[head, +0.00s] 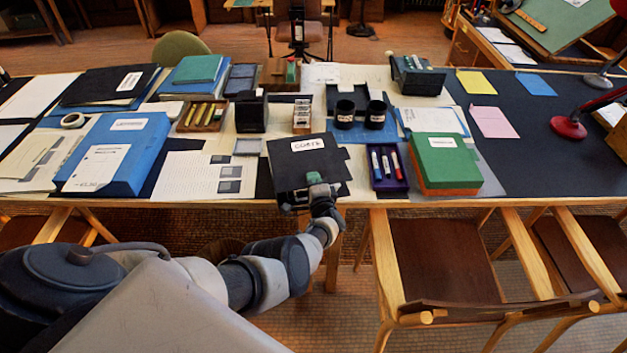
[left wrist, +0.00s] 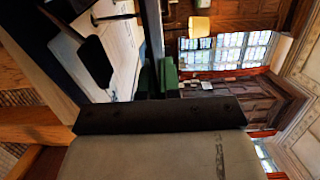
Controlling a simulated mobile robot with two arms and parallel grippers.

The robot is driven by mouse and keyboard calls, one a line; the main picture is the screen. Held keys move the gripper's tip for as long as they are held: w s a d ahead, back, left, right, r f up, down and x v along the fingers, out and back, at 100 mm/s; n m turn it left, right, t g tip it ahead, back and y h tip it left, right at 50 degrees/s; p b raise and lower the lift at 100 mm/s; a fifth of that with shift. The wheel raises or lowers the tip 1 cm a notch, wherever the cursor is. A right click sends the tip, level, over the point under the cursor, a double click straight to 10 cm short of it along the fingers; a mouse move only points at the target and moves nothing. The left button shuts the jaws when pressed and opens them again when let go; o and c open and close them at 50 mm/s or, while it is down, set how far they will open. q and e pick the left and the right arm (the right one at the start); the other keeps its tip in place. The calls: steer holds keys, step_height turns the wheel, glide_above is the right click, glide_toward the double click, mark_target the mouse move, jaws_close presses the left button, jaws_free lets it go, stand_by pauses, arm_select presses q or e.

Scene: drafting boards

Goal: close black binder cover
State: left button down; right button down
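The black binder cover (head: 306,155) carries a white label and stands near the front edge of the table in the head view. It appears tilted up, with a dark lower part visible beneath it. My left gripper (head: 315,179) is at the cover's lower front edge, overlapping it in the view. Whether it touches or grips the cover cannot be told. My right gripper does not show.
A pen tray (head: 388,181) and a green-and-orange box (head: 445,165) stand right of the binder. Papers (head: 196,178) and a blue binder (head: 127,148) lie left. Black cups (head: 345,115) stand behind. Chairs (head: 445,258) are below the table's front edge.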

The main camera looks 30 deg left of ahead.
arm_select(q)
steer(key=shift+s+f, duration=0.1)
steer(key=shift+f, duration=0.05)
steer(key=c, duration=1.3)
jaws_free()
steer(key=shift+c, duration=0.2)
steer(key=shift+s+d+p, duration=0.2)
steer(key=shift+d+p, duration=0.05)
steer(key=shift+p, duration=0.15)
steer(key=p+v, duration=0.5)
steer(key=v, duration=0.5)
